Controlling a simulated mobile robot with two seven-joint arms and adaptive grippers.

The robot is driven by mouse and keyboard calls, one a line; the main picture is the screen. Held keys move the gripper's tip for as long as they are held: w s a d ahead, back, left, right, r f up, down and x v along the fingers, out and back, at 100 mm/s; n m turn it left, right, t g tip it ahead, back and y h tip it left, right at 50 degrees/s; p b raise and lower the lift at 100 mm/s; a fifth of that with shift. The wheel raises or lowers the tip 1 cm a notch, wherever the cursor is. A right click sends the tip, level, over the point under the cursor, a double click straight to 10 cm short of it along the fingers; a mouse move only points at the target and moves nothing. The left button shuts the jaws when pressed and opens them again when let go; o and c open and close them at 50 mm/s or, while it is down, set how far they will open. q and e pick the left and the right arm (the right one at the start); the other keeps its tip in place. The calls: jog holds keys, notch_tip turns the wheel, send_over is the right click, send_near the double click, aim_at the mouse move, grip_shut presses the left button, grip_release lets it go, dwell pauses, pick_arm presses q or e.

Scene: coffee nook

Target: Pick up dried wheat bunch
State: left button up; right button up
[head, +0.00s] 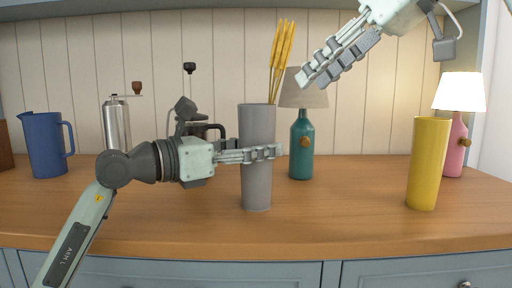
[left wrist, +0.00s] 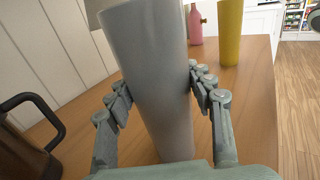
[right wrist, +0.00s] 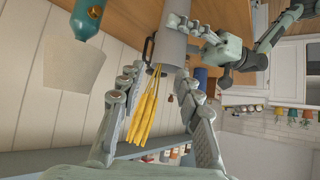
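The dried wheat bunch (head: 282,48) is a few yellow ears standing up out of a tall grey vase (head: 257,180) on the counter. My left gripper (head: 265,153) is at the vase's middle. In the left wrist view its fingers (left wrist: 160,90) lie along both sides of the vase (left wrist: 155,110) and look closed on it. My right gripper (head: 320,68) is above and right of the vase, beside the wheat in the head view. In the right wrist view its fingers (right wrist: 160,95) are apart, with the wheat ears (right wrist: 147,118) between them and gaps visible on both sides.
A teal lamp (head: 301,148) stands close behind the vase on the right. A yellow vase (head: 428,165) and a lit pink lamp (head: 456,150) are at the right. A blue pitcher (head: 45,145), a steel grinder (head: 117,125) and a dark coffee pot (left wrist: 25,150) are at the left. The front counter is clear.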

aim_at(284, 56)
pick_arm(q)
jog(key=c, duration=0.7)
jog(key=shift+c, duration=0.3)
pick_arm(e)
jog(key=o, duration=0.4)
jog(key=shift+a+f, duration=0.1)
jog(key=shift+a, duration=0.05)
jog(key=s+r+m+t+y, duration=0.1)
jog(key=s+r+m+t, duration=0.25)
jog(key=m+t, duration=0.35)
jog(key=shift+n+t, duration=0.6)
jog(key=shift+t, duration=0.1)
jog(key=x, duration=1.1)
jog(key=shift+w+a+f, duration=0.15)
